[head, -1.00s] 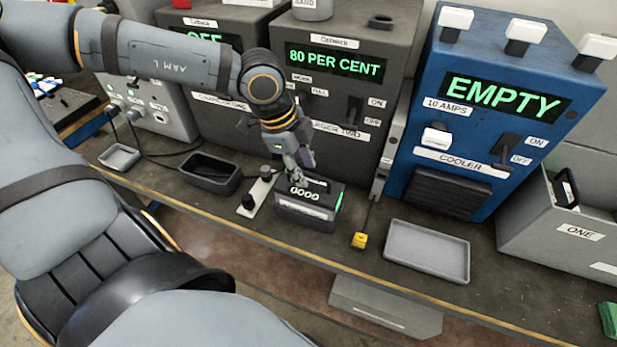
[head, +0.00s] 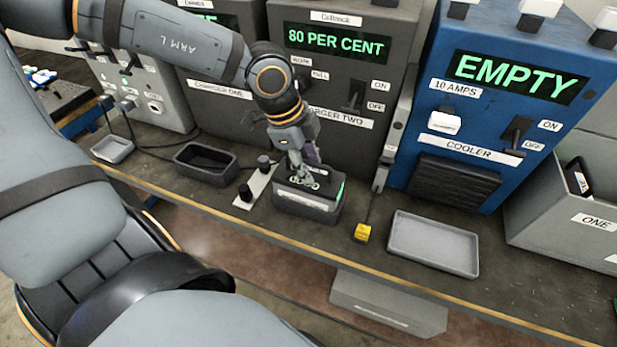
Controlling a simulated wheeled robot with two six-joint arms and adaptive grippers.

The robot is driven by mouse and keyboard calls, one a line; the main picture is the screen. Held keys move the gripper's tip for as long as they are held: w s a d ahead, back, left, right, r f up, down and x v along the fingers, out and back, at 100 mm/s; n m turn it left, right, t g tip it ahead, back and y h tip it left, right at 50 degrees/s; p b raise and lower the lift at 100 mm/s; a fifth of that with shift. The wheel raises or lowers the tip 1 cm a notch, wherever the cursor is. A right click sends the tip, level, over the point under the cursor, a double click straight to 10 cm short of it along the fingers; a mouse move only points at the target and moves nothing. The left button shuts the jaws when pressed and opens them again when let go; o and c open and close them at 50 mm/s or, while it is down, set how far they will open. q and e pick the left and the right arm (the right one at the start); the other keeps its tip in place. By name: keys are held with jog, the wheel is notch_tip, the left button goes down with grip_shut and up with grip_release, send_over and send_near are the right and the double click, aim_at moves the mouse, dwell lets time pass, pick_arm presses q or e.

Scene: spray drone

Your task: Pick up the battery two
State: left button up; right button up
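A dark grey battery with a pale label and a green light strip (head: 306,206) sits on the bench in front of the machine labelled charger two (head: 325,75), whose screen reads 80 PER CENT. I cannot read a number on the battery. My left gripper (head: 302,177) points down at the battery's top, with its fingers at or just above the top face. The fingers overlap the battery's top, so I cannot tell whether they are closed on it. My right gripper is not in view.
The blue cooler (head: 480,110) reads EMPTY. A grey tray (head: 433,244) lies right of a yellow plug (head: 362,232). A black tray (head: 205,163) and a plate with black knobs (head: 254,185) stand left of the battery. A grey bin marked ONE (head: 560,225) is at right.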

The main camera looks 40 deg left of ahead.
pick_arm(q)
jog(key=shift+f, duration=0.15)
jog(key=shift+c, duration=0.4)
grip_shut()
jog(key=shift+w, duration=0.1)
